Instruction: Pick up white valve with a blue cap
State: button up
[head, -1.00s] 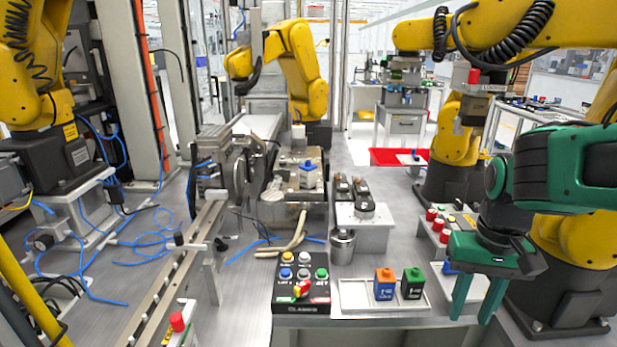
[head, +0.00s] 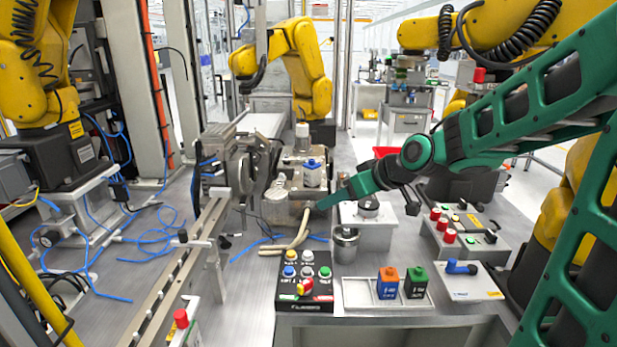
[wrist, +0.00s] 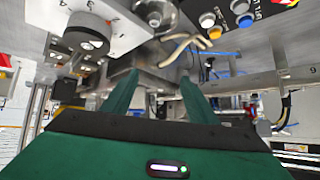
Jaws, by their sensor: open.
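The white valve with a blue cap (head: 312,174) stands upright on the metal fixture at the centre of the head view. My gripper (head: 330,200) reaches in from the right, with a green finger pointing left, just below and right of the valve in the picture. I cannot tell its depth gap from the valve. In the wrist view my gripper (wrist: 158,97) shows two green fingers spread apart with nothing held between them. Grey metal fixture parts show beyond them. I cannot make out the valve clearly there.
A metal cup (head: 346,245) and a white block (head: 368,230) stand below my arm. A button box (head: 305,282) and a tray (head: 360,297) with orange-topped and green-topped blocks are in front. A white box with a blue handle (head: 470,282) is at right. A yellow arm (head: 300,75) stands behind.

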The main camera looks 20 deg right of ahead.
aim_at(317, 169)
jog(key=w+d+r+n+t+y, duration=0.1)
jog(key=w+d+r+t+y, duration=0.15)
jog(key=w+r, duration=0.35)
jog(key=shift+t+h, duration=0.25)
jog(key=shift+h, duration=0.1)
jog(key=x, duration=1.1)
jog(key=shift+w+f, duration=0.25)
jog(key=shift+w, duration=0.1)
jog(key=shift+c, duration=0.7)
jog(key=c, duration=1)
